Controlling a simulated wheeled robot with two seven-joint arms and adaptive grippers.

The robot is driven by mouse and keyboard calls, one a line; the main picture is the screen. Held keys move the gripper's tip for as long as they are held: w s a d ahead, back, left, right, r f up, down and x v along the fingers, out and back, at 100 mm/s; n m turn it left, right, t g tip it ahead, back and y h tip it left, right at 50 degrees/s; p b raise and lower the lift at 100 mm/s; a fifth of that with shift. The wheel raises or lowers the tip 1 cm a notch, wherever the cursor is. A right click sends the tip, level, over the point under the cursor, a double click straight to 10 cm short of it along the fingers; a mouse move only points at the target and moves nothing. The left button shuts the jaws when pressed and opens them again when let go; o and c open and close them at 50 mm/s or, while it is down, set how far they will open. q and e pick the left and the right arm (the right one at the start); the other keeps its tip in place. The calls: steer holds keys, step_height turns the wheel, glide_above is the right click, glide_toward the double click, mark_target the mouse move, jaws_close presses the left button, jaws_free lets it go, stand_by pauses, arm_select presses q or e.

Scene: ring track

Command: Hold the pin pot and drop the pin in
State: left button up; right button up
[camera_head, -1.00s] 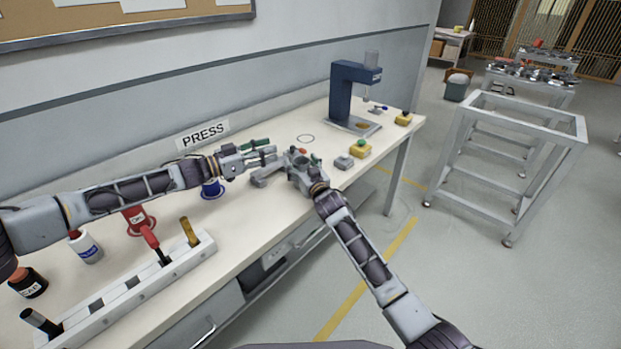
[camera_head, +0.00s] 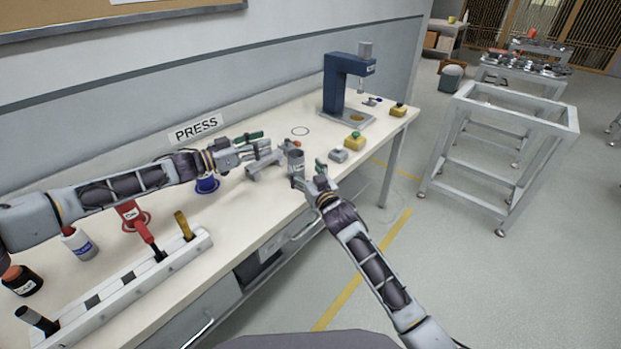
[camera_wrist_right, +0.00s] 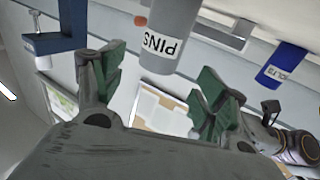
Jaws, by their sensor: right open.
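The pin pot (camera_head: 296,164) is a grey cylinder near the table's front edge, just right of my left gripper. In the right wrist view the pot (camera_wrist_right: 162,38), lettered PINS, appears inverted beyond the gap between my right fingers. My right gripper (camera_head: 310,178) is open on the near side of the pot; its green fingers (camera_wrist_right: 160,85) are apart with nothing between their tips. My left gripper (camera_head: 270,152) is above the table beside the pot; whether its jaws are open or shut is unclear. I cannot make out the pin.
A grey bracket-like block (camera_head: 263,170) lies left of the pot. A blue pot (camera_head: 207,185) stands under my left wrist. A grey button box (camera_head: 338,155), a yellow button box (camera_head: 354,142) and a blue press (camera_head: 340,90) stand to the right. A white rack (camera_head: 125,283) is at front left.

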steer(key=shift+v, duration=1.9)
